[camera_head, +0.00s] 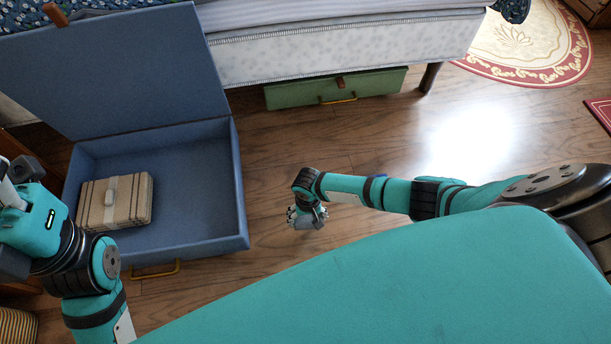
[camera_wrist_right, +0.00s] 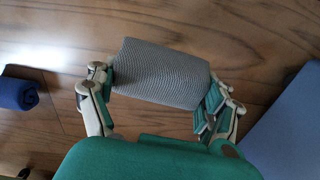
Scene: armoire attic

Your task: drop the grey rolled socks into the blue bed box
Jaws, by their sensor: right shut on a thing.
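The grey rolled socks (camera_wrist_right: 162,73) are a ribbed grey roll between the fingers of my right gripper (camera_wrist_right: 160,95), which is shut on them. In the head view my right gripper (camera_head: 306,214) holds the socks (camera_head: 307,222) over the wooden floor, to the right of the blue bed box (camera_head: 243,190). The box is open, its lid (camera_head: 110,70) raised at the back. A blue wall of it shows at the right of the wrist view (camera_wrist_right: 290,130). My left gripper (camera_head: 14,190) is at the left edge, partly visible; its fingers are unclear.
A beige strapped case (camera_head: 130,200) lies in the left part of the box; the rest is bare. A dark blue roll (camera_wrist_right: 18,93) lies on the floor. A green box (camera_head: 335,88) sits under the bed (camera_head: 340,50). Floor between right gripper and box is clear.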

